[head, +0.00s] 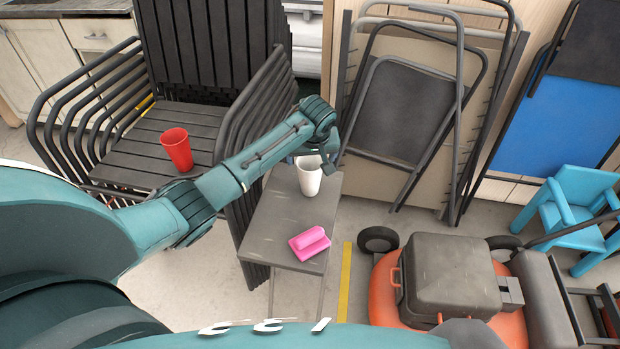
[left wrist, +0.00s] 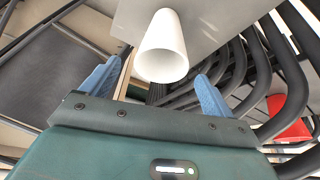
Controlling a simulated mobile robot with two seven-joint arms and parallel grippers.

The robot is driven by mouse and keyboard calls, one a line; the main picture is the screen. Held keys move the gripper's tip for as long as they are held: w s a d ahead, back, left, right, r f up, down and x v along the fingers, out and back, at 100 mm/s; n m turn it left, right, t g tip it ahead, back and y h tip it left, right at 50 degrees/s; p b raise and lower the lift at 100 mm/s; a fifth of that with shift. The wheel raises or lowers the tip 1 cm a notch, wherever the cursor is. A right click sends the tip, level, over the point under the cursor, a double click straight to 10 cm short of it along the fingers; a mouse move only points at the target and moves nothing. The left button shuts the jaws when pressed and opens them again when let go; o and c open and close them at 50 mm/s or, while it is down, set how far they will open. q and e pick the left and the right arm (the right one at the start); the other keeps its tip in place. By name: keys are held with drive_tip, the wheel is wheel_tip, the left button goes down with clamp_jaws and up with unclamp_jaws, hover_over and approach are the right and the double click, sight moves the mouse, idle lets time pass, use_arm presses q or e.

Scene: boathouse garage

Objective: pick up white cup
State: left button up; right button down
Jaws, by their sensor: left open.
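The white cup (head: 309,177) stands upright on a small grey table (head: 262,222), near its far end. My left gripper (head: 310,158) is at the cup's far side in the head view, close to its rim. In the left wrist view the white cup (left wrist: 163,50) shows ahead of the two blue fingers of my left gripper (left wrist: 158,85), roughly centred between them. The fingers are apart and empty, and I cannot tell whether either touches the cup. My right gripper is not in view.
A pink object (head: 309,243) lies on the table's near part. A red cup (head: 177,149) stands on stacked dark chairs (head: 150,170) at left. Folded chairs (head: 405,110) lean behind. An orange mower (head: 450,280) stands at right.

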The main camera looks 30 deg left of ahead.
sight(310, 162)
use_arm(q)
drive_tip(key=x, duration=0.4)
drive_tip(key=shift+a+b, duration=0.1)
drive_tip(key=shift+b, duration=0.3)
drive_tip(key=shift+c, duration=0.4)
drive_tip(key=c, duration=1.2)
drive_tip(key=shift+c, duration=0.2)
